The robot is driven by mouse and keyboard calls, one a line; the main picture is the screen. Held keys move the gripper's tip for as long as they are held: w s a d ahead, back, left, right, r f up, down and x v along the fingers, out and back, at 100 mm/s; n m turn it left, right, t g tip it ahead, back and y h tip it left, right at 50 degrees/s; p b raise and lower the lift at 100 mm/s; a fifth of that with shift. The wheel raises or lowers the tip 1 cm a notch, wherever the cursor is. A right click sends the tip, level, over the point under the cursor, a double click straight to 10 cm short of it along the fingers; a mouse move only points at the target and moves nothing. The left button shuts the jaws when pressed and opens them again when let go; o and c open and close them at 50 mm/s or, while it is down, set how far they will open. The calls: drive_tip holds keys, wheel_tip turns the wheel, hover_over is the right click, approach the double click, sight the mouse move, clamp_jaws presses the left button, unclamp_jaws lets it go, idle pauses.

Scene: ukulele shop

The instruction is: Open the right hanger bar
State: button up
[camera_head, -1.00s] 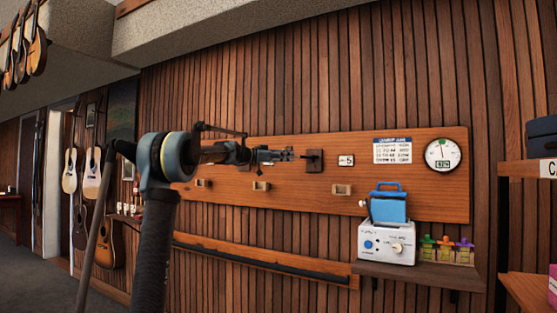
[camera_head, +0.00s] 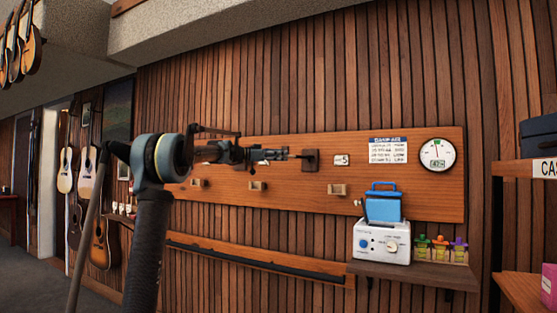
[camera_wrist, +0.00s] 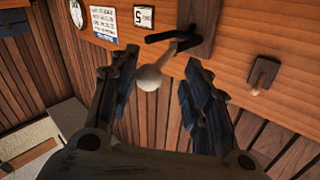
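The right hanger bar (camera_head: 310,160) is a dark fixture on a small brown plate on the orange wooden board, left of a number 5 tag. In the wrist view the hanger bar (camera_wrist: 172,37) has a black crossbar and a pale arm ending in a round knob (camera_wrist: 150,78). My gripper (camera_head: 281,155) points right towards this plate. In the wrist view my gripper (camera_wrist: 157,72) is open, with one finger on each side of the knob. A gap shows between the knob and each finger. Contact in depth cannot be told.
A white machine (camera_head: 382,241) with a blue top stands on a shelf (camera_head: 413,272) below the board. Small wooden blocks (camera_head: 258,186) stick out along the board. A printed chart (camera_head: 388,150) and a round dial (camera_head: 437,155) hang right. A rail (camera_head: 250,257) runs below.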

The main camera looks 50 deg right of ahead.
drive_tip(key=shift+s, duration=0.15)
drive_tip(key=shift+a+f, duration=0.1)
drive_tip(key=v, duration=1.2)
idle(0.4)
